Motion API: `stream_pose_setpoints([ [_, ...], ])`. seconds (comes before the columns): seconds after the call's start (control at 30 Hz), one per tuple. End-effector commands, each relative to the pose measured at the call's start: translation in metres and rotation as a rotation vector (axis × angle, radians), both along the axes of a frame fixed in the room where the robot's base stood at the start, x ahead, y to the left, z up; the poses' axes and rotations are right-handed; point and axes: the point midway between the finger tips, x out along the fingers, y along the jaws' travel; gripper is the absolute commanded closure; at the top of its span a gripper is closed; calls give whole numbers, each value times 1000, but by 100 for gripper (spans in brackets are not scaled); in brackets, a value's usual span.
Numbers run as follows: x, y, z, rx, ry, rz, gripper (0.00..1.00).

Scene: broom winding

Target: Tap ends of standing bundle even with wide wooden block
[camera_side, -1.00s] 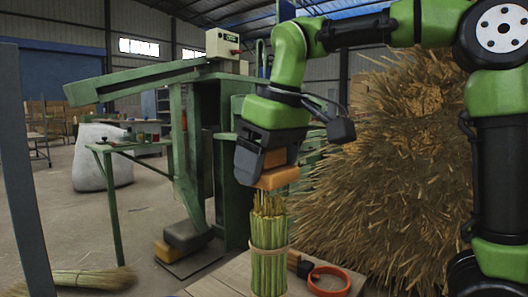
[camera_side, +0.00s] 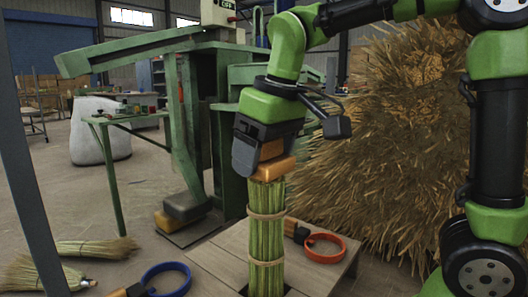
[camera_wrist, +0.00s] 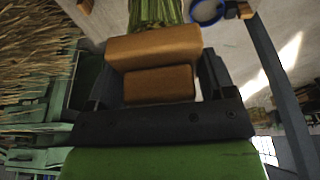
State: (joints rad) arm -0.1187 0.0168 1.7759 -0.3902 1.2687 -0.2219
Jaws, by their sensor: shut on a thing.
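A bundle of green-yellow stalks (camera_side: 266,238) stands upright on the table, tied with two bands. My gripper (camera_side: 268,160) is shut on an orange-brown wooden block (camera_side: 272,172), with its fingers at the block's sides. The block is directly above the bundle, its underside at the stalk tops; they appear to touch. The stalk ends under it are hidden. In the wrist view the block (camera_wrist: 155,45) spans between the fingers, and the bundle (camera_wrist: 155,12) shows just beyond it.
A large straw pile (camera_side: 385,150) fills the right. A green machine (camera_side: 192,130) stands behind. Loose bundles (camera_side: 95,248) lie at lower left.

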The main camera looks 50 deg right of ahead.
Motion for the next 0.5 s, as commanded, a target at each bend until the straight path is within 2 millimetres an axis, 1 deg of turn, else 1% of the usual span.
stream_pose_setpoints([
  [0.5, 0, 0, -4, -1, -1, 0, 43],
])
